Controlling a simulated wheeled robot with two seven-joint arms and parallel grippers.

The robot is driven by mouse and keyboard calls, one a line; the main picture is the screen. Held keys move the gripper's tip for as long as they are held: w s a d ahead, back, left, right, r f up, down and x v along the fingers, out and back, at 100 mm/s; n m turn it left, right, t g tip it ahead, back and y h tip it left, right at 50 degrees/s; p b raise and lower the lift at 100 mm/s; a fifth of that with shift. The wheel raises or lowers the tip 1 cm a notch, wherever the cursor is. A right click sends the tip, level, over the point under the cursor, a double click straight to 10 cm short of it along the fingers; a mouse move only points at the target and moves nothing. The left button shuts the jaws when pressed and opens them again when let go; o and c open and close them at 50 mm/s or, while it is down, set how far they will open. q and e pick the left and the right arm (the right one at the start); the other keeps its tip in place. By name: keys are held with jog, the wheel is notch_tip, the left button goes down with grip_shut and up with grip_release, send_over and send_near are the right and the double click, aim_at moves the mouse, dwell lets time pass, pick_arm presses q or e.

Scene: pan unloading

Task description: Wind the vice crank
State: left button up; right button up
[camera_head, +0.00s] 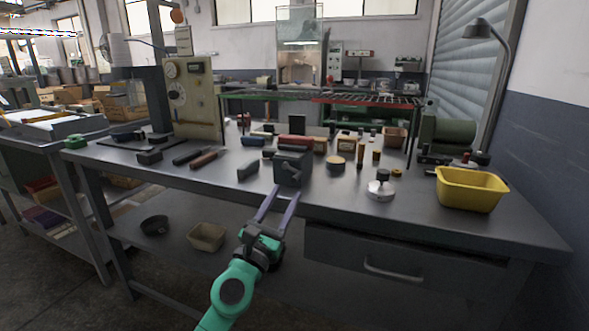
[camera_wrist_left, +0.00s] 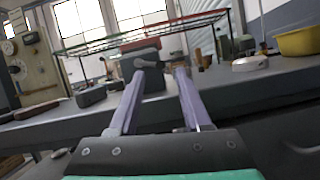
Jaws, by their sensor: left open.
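The dark grey vice (camera_head: 291,175) stands at the front edge of the workbench, near the middle of the head view. A small grey crank (camera_wrist_left: 146,64) shows on its front face in the left wrist view. My left gripper (camera_head: 286,192) is open and empty, with its two long purple fingers pointing at the vice from the front and a little below. In the left wrist view the left fingertip (camera_wrist_left: 160,72) pair frames the vice's front, with the crank nearer the left finger. I cannot tell whether either finger touches it. My right gripper is out of view.
The workbench (camera_head: 340,200) has a drawer handle (camera_head: 393,270) under its front edge. A yellow bin (camera_head: 470,190) and a round silver object (camera_head: 381,190) stand to the right. Dark tools (camera_head: 203,159) lie to the left. A wire rack (camera_head: 320,98) spans the back.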

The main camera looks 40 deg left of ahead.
aim_at(294, 177)
pick_arm(q)
jog(key=p+x, duration=0.1)
jog(key=x, duration=0.5)
jog(key=shift+w, duration=0.15)
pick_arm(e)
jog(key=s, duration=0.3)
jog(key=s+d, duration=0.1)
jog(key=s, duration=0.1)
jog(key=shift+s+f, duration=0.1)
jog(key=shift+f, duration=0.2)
pick_arm(q)
grip_shut()
jog(key=shift+r+n+p, duration=0.15)
jog(key=shift+n+p, duration=0.25)
jog(key=shift+p, duration=0.05)
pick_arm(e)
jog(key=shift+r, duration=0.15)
